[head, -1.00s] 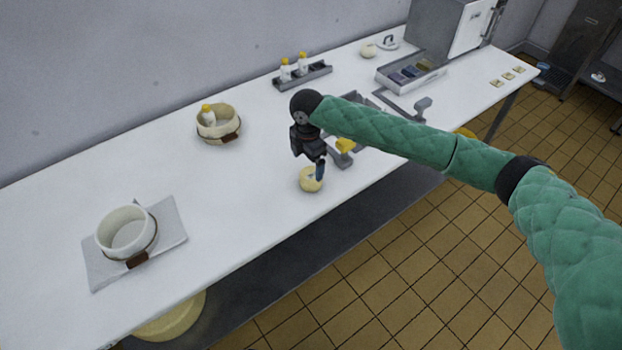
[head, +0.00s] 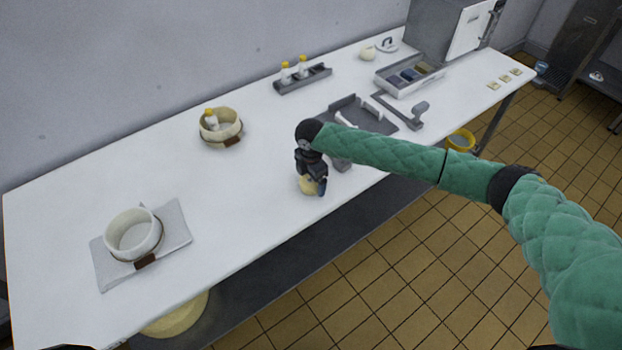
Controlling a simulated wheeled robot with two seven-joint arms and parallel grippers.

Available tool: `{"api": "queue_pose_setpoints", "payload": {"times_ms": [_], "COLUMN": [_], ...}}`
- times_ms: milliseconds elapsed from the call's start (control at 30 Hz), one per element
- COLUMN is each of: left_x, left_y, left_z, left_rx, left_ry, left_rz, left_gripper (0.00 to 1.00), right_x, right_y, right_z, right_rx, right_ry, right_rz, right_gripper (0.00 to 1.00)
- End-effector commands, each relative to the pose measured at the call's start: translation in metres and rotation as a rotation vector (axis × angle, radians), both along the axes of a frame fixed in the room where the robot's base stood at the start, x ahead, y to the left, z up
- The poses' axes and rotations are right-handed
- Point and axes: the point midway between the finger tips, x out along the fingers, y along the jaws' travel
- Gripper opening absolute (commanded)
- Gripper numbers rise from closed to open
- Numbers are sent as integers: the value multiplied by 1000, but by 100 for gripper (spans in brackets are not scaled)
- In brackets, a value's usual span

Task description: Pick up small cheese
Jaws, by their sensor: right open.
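A small round pale-yellow cheese (head: 307,187) lies near the front edge of the white table, in the middle of the head view. My right gripper (head: 318,189) points down right at the cheese and partly covers it. The gripper is open; I cannot tell whether its fingers are on either side of the cheese or touch it. Another pale round piece (head: 368,54), possibly a cheese too, lies at the back of the table near the metal box. My left gripper is not in view.
A white bowl on a grey cloth (head: 172,222) stands at the left. A beige bowl (head: 233,130) holds a yellow-capped bottle. A dark rack (head: 303,80) holds bottles. A grey tray (head: 372,118) lies behind my right arm. The table between bowls and gripper is clear.

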Motion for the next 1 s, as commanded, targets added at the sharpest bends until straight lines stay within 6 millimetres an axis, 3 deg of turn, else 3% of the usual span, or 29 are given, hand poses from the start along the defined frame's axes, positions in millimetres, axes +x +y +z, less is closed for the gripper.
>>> {"api": "queue_pose_setpoints", "payload": {"times_ms": [300, 600, 1000], "left_x": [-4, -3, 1], "left_y": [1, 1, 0], "left_z": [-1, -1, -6], "left_rx": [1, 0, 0], "left_ry": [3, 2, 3], "left_rz": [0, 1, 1], "left_gripper": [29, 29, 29], "right_x": [0, 0, 1], "right_y": [0, 0, 0], "right_z": [-4, -4, 4], "right_rx": [0, 1, 1], "right_ry": [-1, -1, -2], "right_rz": [1, 0, 0], "right_gripper": [91, 35, 35]}}
